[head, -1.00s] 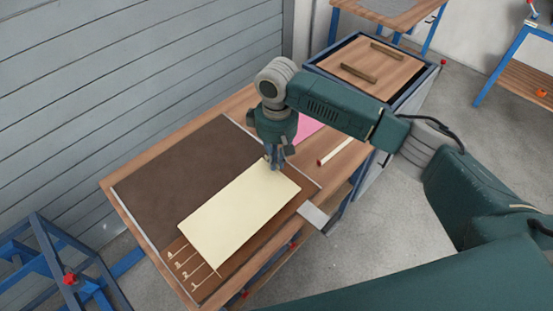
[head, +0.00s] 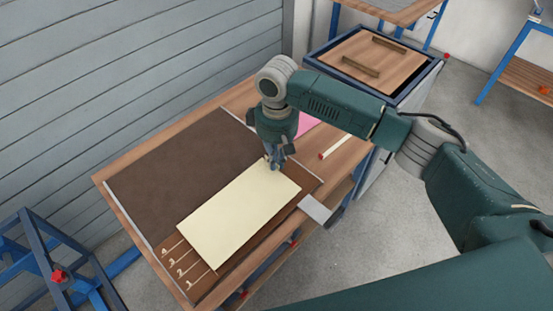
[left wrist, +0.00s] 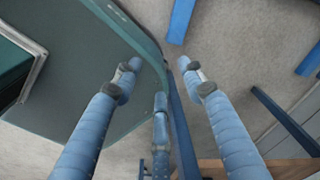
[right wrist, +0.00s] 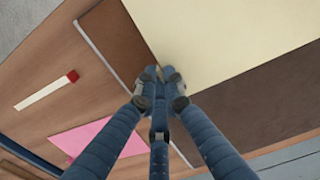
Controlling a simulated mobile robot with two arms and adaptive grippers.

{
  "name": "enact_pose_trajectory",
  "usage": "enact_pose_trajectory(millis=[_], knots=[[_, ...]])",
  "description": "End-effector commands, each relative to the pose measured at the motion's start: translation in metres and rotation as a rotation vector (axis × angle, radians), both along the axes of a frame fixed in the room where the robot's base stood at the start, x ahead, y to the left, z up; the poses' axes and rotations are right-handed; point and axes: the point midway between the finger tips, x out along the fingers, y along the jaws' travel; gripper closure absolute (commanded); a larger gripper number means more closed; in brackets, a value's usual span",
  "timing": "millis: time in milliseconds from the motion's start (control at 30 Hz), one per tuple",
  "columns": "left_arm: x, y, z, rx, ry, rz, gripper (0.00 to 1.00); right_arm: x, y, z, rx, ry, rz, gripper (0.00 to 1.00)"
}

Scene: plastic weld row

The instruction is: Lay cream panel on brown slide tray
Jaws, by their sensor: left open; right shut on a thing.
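The cream panel (head: 240,215) is a flat pale rectangle over the front part of the worktable; it also shows in the right wrist view (right wrist: 220,40). My right gripper (head: 273,162) is shut on its far edge near a corner, also seen in the right wrist view (right wrist: 160,75). Beneath it is a brown board (head: 312,182) with numbered pale strokes, seemingly the slide tray. A darker brown area (head: 185,160) lies behind the panel. I cannot tell whether the panel touches the surface. My left gripper (left wrist: 160,68) is open and empty over the floor.
A pink sheet (right wrist: 100,137) and a pale stick with a red end (head: 335,147) lie on the table's right part. A grey plate (head: 315,209) juts from the front edge. A blue-framed cart (head: 375,65) stands behind right, and a blue frame (head: 50,260) at left.

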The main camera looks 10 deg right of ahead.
Motion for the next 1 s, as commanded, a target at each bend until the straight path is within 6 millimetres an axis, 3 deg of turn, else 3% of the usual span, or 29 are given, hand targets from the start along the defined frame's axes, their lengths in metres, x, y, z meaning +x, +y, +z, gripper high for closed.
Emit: enact_pose_trajectory(millis=[1000], knots=[[-0.001, 0.000, 0.014, 0.000, 0.002, 0.002, 0.59, -0.001, 0.000, 0.000, 0.000, 0.000, 0.000, 1.00]])
